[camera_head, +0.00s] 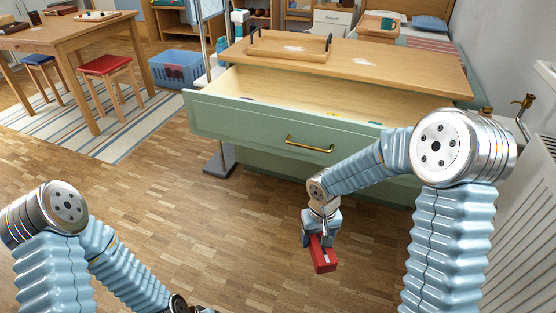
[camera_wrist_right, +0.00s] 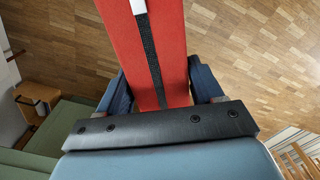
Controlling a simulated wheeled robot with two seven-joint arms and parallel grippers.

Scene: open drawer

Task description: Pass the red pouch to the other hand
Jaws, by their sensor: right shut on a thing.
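The red pouch (camera_head: 322,256) hangs from my right gripper (camera_head: 318,237) in front of the green drawer unit, above the wooden floor. In the right wrist view the red pouch (camera_wrist_right: 178,50) has a dark strip along its length and a white patch near the top. It sits between the two dark blue fingers of the right gripper (camera_wrist_right: 160,88), which are shut on it. My left arm comes in at the lower left of the head view. Its gripper is cut off by the bottom edge, so its jaws do not show.
The green drawer (camera_head: 235,122) with a brass handle (camera_head: 309,145) stands open behind the pouch. A wooden tray (camera_head: 262,50) lies on the top. A table (camera_head: 62,34), a red stool (camera_head: 105,66) and a blue basket (camera_head: 172,72) are at the left. Open floor lies between my arms.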

